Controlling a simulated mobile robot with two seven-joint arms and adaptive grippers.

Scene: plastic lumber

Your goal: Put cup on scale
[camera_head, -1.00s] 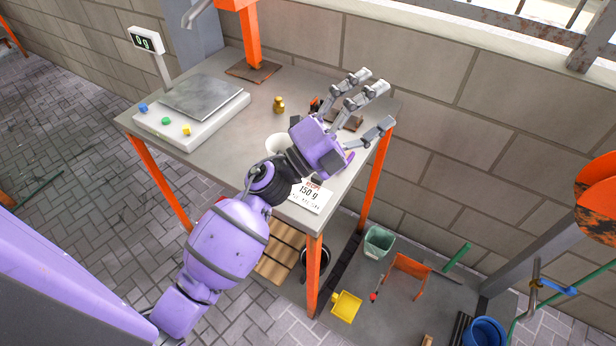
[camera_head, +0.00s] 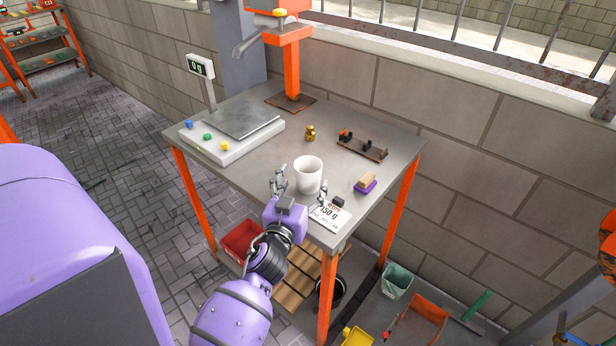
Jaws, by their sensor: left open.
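A white cup (camera_head: 308,175) stands upright on the grey metal table (camera_head: 250,158), near its front middle. The white scale (camera_head: 232,140) with a grey metal plate sits on the table's left part. Its display (camera_head: 201,66) on a post reads 0 g. My left gripper (camera_head: 299,193) is open at the near side of the cup, with fingers to the left and right of it. I cannot tell whether the fingers touch the cup. My right gripper is not in view.
A card reading 150 g (camera_head: 329,214) lies at the table's front edge. A brass weight (camera_head: 310,133), a sponge on a purple base (camera_head: 366,183) and a dark rack (camera_head: 362,147) stand behind and right. An orange post (camera_head: 292,75) rises at the back.

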